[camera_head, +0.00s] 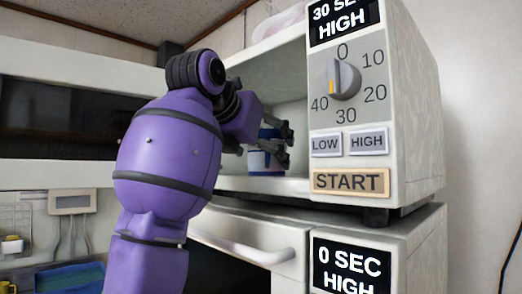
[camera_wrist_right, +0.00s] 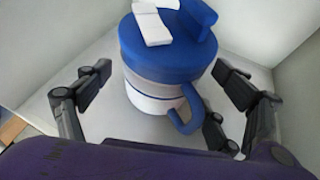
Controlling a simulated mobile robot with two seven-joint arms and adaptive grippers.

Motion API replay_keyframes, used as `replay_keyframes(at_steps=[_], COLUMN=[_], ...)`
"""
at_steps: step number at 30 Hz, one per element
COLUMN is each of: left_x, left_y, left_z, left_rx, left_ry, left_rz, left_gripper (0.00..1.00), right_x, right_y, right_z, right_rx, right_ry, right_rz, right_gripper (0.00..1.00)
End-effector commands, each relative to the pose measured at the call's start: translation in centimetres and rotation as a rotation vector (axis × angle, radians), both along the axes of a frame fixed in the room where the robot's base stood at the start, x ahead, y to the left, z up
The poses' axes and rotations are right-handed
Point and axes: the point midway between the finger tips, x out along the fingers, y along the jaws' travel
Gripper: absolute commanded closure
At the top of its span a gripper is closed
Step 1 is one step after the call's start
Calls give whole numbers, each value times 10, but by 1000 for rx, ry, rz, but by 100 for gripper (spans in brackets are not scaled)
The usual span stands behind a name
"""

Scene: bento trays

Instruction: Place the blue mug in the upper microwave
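The blue mug (camera_head: 271,158) is white below with a blue top. It stands upright on the floor of the open upper microwave (camera_head: 300,189), partly hidden by my gripper. My right gripper (camera_head: 284,146) reaches into the cavity beside the mug. In the right wrist view the mug (camera_wrist_right: 170,60) has a blue lid, with white and blue pieces on top and a blue handle at the lower right. The fingers of my right gripper (camera_wrist_right: 160,75) are spread on either side of it, with a visible gap on the left. My left gripper is in neither view.
The upper microwave's control panel (camera_head: 349,100) with dial and START button is at the right. A second microwave (camera_head: 400,245) with a bar handle (camera_head: 245,245) stands below it. Light walls enclose the mug closely. A blue bin (camera_head: 70,280) is at the lower left.

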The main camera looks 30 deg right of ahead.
Motion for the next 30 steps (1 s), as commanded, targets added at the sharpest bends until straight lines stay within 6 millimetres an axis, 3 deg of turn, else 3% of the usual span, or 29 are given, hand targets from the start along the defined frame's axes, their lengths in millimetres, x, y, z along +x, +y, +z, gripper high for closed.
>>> replay_keyframes(at_steps=[10, 24, 30], left_x=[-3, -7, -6], left_y=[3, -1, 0], left_z=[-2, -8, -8], left_rx=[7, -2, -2], left_ry=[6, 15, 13], left_rz=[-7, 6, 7], left_gripper=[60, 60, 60], right_x=[0, -52, -66], right_y=[0, 66, 83], right_z=[5, 39, 48], right_rx=[0, -1, 0], right_ry=[-1, -1, 1], right_rz=[0, 3, 0], right_gripper=[14, 14, 14])
